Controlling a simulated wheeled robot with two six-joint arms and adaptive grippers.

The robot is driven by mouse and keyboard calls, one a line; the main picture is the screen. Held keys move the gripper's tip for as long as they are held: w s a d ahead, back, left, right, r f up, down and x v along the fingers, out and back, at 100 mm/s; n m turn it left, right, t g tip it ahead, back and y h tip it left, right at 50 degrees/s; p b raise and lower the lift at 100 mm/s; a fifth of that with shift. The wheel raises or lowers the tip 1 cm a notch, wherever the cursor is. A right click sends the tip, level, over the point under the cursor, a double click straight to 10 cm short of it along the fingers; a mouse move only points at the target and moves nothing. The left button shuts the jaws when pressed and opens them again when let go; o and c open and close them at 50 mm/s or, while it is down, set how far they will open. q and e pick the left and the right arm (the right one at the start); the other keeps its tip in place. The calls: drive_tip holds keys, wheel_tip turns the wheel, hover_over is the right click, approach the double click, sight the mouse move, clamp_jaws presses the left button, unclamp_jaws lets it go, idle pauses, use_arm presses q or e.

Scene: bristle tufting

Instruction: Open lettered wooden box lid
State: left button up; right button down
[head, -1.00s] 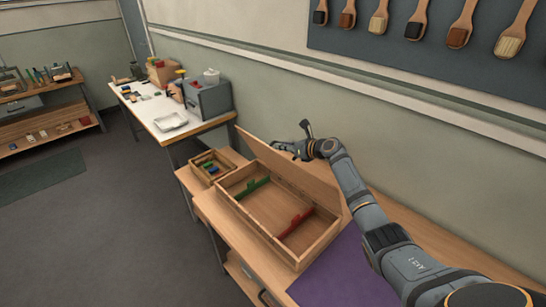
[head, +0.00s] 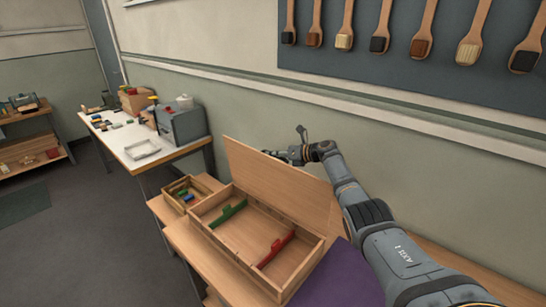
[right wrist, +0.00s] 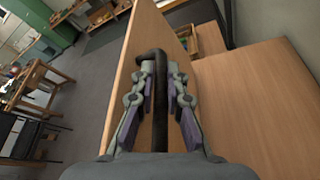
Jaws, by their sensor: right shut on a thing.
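The wooden box (head: 235,255) stands on the bench with its plain lid (head: 270,185) raised along the wall side. The lid's inner face shows; no lettering is visible. The bar's near end is hidden. My left gripper is out of view.
A small tray of coloured pieces (head: 187,193) sits left of the box. A purple mat (head: 345,275) lies to its right. The wall (head: 240,110) is close behind the lid. A white table (head: 130,140) with a grey case (head: 183,125) stands farther left.

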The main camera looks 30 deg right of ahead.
drive_tip(key=shift+f, duration=0.1)
drive_tip(key=c, duration=1.7)
unclamp_jaws()
drive_tip(key=shift+o, duration=0.2)
drive_tip(key=v, duration=1.1)
drive_tip(key=shift+s+d, duration=0.2)
drive_tip(key=shift+s, duration=0.15)
